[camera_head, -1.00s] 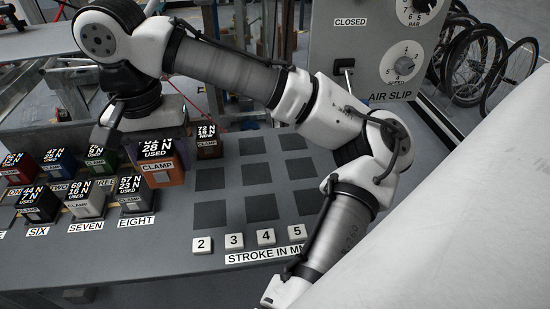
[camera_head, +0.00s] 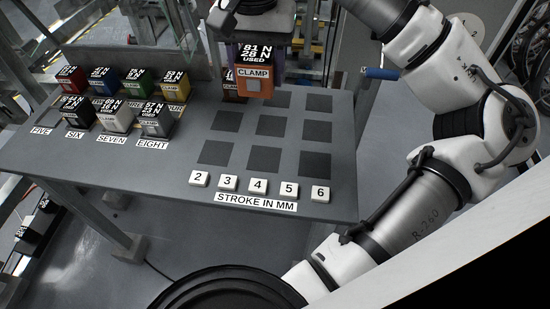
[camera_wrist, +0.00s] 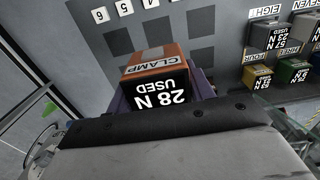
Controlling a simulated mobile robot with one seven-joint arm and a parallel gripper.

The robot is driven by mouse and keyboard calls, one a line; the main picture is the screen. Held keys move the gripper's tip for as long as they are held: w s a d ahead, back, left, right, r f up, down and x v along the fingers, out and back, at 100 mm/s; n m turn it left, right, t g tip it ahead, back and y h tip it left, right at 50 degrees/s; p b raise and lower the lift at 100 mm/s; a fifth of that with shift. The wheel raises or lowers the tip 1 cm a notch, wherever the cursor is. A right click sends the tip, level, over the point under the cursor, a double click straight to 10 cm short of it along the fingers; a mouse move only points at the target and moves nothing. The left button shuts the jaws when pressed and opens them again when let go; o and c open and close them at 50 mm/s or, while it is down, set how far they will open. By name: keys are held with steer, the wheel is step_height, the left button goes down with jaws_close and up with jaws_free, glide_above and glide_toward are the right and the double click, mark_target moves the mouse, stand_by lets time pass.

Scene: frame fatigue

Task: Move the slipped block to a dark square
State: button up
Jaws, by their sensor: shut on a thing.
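My gripper (camera_head: 251,42) is shut on an orange block (camera_head: 254,90) labelled CLAMP, with 81 N, 28 N and USED on its black top. Purple parts flank the block. It hangs upright over the back of a grid of dark squares (camera_head: 271,125); I cannot tell its exact height. In the wrist view the orange block (camera_wrist: 152,63) is between the jaws, with several dark squares (camera_wrist: 157,31) beyond it.
Several coloured clamp blocks (camera_head: 138,83) stand in two rows left of the grid. Number tiles (camera_head: 228,184) and a STROKE IN MM label line the table's front. The middle and front squares are bare. A blue-handled lever (camera_head: 381,73) is at back right.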

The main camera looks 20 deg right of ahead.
steer(key=shift+d, duration=0.2)
steer(key=shift+s+f, duration=0.1)
steer(key=shift+f, duration=0.2)
step_height(320, 180, down, 19)
steer(key=shift+f+b, duration=0.15)
steer(key=shift+b, duration=0.35)
steer(key=o, duration=1.2)
steer(key=shift+f, duration=0.1)
step_height(320, 180, up, 12)
steer(key=shift+r, duration=0.15)
